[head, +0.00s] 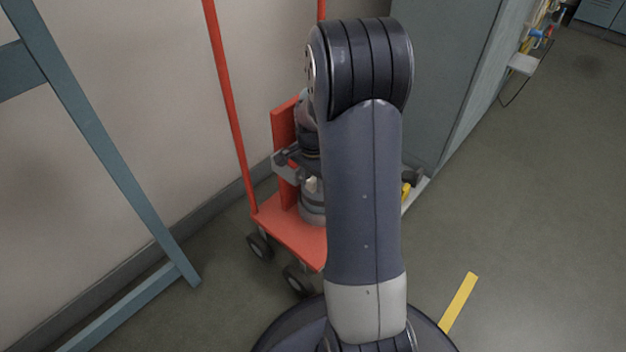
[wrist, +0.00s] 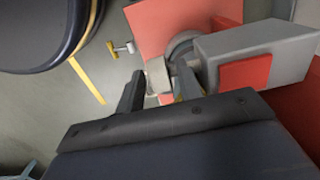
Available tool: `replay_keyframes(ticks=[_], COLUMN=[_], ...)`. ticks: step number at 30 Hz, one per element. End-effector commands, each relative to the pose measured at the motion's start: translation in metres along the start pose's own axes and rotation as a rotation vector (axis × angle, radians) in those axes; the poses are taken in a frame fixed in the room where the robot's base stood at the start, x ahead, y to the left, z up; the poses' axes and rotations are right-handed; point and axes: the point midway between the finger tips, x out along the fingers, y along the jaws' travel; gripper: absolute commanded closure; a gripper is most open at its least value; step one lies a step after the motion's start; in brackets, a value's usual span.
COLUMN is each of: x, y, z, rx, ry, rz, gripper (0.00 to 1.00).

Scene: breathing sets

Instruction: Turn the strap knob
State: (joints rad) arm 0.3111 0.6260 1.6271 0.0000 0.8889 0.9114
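In the wrist view, my gripper (wrist: 160,76) has its two dark fingers apart. A small pale block (wrist: 157,74), which looks like the strap knob, shows between and just beyond the fingertips. I cannot tell whether either finger touches it. Right of it is a large grey block (wrist: 270,45) with a red patch, close to the right finger. In the head view, the red trolley (head: 285,232) holds a grey cylinder (head: 312,208) with a grey bracket (head: 284,166) around or beside it. My arm hides much of the trolley and the gripper tips there.
A blue-grey frame (head: 105,150) stands at the left by the pale wall. A grey cabinet (head: 440,80) stands behind the trolley on the right. A yellow strip (head: 459,302) marks the floor. The floor on the right is mostly clear.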

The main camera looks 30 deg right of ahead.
Motion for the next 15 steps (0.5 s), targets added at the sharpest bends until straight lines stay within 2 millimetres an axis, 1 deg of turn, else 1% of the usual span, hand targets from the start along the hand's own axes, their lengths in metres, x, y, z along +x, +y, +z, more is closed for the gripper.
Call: replay_keyframes(ticks=[1,2,12,15], x=[-0.0002,-0.0002,-0.0003,-0.0005], y=[0.0,-0.0001,-0.0001,-0.0001], z=[0.0,0.0,-0.0001,-0.0001], rx=[0.0,0.0,0.0,0.0], ry=[0.0,0.0,0.0,0.0], rz=[0.0,0.0,0.0,0.0], gripper=[0.7,0.72,1.0,1.0])
